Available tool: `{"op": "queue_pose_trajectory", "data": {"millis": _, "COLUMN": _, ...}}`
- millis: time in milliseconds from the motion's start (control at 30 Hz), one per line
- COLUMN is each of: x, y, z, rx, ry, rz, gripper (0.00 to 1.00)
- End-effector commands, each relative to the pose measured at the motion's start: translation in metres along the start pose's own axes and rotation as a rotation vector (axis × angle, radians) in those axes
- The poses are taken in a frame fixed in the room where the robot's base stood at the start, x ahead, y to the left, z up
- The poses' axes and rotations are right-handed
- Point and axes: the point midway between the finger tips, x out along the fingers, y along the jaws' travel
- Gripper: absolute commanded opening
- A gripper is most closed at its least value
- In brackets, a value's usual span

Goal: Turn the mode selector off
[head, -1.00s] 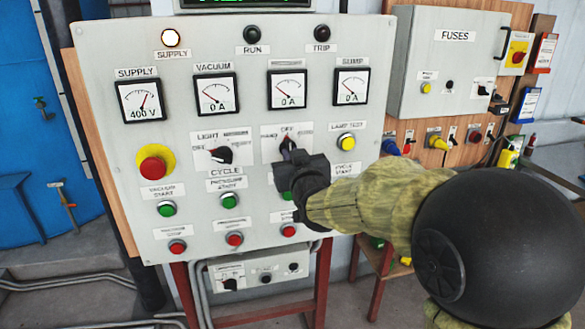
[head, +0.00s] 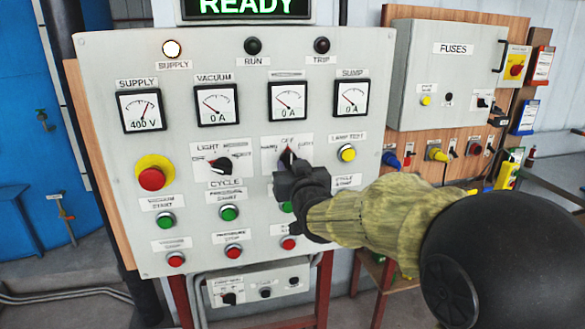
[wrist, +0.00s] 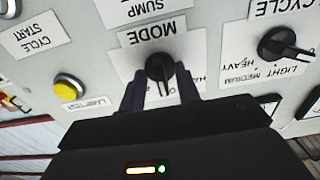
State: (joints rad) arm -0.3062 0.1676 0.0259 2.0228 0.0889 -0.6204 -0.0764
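The mode selector (head: 287,154) is a black rotary knob under an OFF label on the grey control panel (head: 105,95). It also shows in the wrist view (wrist: 160,67), which sees the panel upside down, beside its MODE label. Its handle looks roughly upright there, toward the OFF side, but its exact setting is hard to tell. My gripper (head: 289,163) is at the panel, partly covering the selector in the head view. In the wrist view its two dark fingers (wrist: 160,88) are apart, one on each side of the knob, with narrow gaps seeming to show.
The light/heavy cycle selector (head: 220,165) is to the left, and the yellow lamp test button (head: 347,154) to the right. A green button (head: 286,207) sits partly hidden below my gripper. A red emergency button (head: 151,178) is farther left. The display (head: 247,8) reads READY.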

Motion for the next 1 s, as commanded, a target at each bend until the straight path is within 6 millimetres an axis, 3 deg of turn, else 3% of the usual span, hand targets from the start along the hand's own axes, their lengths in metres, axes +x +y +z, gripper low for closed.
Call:
{"op": "queue_pose_trajectory", "data": {"millis": 267, "x": -0.011, "y": 0.0, "z": 0.0, "rx": 0.0, "ry": 0.002, "rz": 0.0, "gripper": 0.33}}
{"op": "queue_pose_trajectory", "data": {"millis": 1000, "x": -0.13, "y": 0.0, "z": 0.0, "rx": 0.0, "ry": 0.004, "rz": 0.0, "gripper": 0.33}}
